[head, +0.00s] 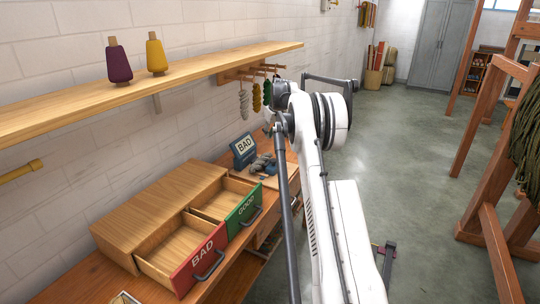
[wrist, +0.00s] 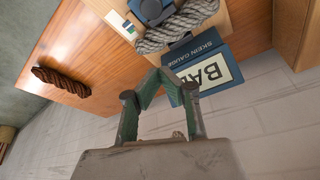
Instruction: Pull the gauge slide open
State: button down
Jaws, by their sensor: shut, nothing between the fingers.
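The skein gauge (head: 243,148) stands on the bench against the wall in the head view, its screen reading BAD. In the wrist view the blue gauge (wrist: 208,52) shows upside down, lettered SKEIN GAUGE. A grey twisted skein (wrist: 185,28) lies beside it, by a dark blue part (wrist: 150,8) cut off at the top edge. I cannot tell whether that part is the slide. My gripper (wrist: 160,76) is shut and empty, its green fingertips overlapping the gauge's edge in view. Whether they touch it is unclear. My arm hides the gripper in the head view.
A red BAD drawer (head: 201,262) and a green GOOD drawer (head: 244,212) stand open at the bench front. A brown skein (wrist: 60,83) lies on the wood. Skeins (head: 256,97) hang below the shelf (head: 120,89), close to my arm.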

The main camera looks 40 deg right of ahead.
aim_at(278, 165)
jog(key=shift+f, duration=0.1)
jog(key=x, duration=1)
jog(key=shift+s+a, duration=0.1)
jog(key=shift+s, duration=0.75)
jog(key=shift+s+a+f, duration=0.1)
jog(key=shift+s+f, duration=0.15)
jog(key=shift+s, duration=0.85)
jog(key=shift+s+d+b, duration=0.15)
jog(key=shift+s+d, duration=0.1)
jog(key=shift+s, duration=0.4)
jog(key=shift+s+d+b, duration=0.1)
jog(key=shift+s+d, duration=0.15)
jog(key=shift+s, duration=0.4)
jog(key=shift+s+d+b, duration=0.15)
jog(key=shift+s+d, duration=0.15)
jog(key=shift+s, duration=0.35)
